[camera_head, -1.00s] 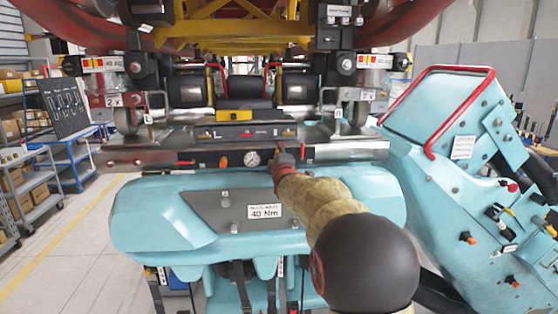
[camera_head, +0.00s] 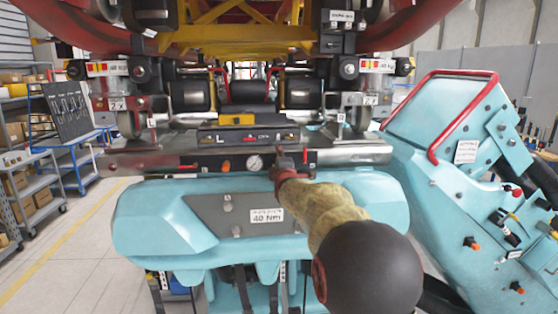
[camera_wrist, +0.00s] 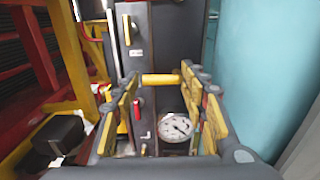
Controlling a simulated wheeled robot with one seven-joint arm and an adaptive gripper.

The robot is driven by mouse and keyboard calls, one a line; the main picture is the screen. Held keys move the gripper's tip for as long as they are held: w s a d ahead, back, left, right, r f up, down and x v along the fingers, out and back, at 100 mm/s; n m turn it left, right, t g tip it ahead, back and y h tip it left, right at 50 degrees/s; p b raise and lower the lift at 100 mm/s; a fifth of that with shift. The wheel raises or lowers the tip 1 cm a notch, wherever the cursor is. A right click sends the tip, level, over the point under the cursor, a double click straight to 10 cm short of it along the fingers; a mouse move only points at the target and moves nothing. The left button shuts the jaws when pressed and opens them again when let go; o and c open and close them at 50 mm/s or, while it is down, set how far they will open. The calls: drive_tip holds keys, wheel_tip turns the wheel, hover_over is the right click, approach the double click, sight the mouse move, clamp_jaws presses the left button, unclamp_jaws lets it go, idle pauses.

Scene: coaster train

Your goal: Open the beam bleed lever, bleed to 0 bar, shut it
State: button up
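The beam (camera_head: 135,165) crosses the head view. On its front are a white round gauge (camera_head: 255,162), an orange knob (camera_head: 224,163) and a red handle (camera_head: 188,167). My gripper (camera_head: 286,158) is at the beam front, just right of the gauge, and hides part of it. In the wrist view my yellow-padded fingers (camera_wrist: 160,76) are open. A yellow bar (camera_wrist: 161,79) shows between the fingertips; contact cannot be told. The gauge (camera_wrist: 176,127) is near the right finger; its reading is too small to tell. A small red lever (camera_wrist: 138,106) is near the left finger. I cannot tell which is the bleed lever.
A teal housing (camera_head: 150,225) with a 40 Nm label stands below the beam. A teal unit with a red rail (camera_head: 460,120) is at the right. Wheel assemblies (camera_head: 128,115) and the yellow frame (camera_head: 240,40) are above. Shelves (camera_head: 35,180) and open floor lie left.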

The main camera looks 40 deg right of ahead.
drive_tip(key=o, duration=0.4)
drive_tip(key=shift+f, duration=0.15)
drive_tip(key=v, duration=1.2)
idle(0.3)
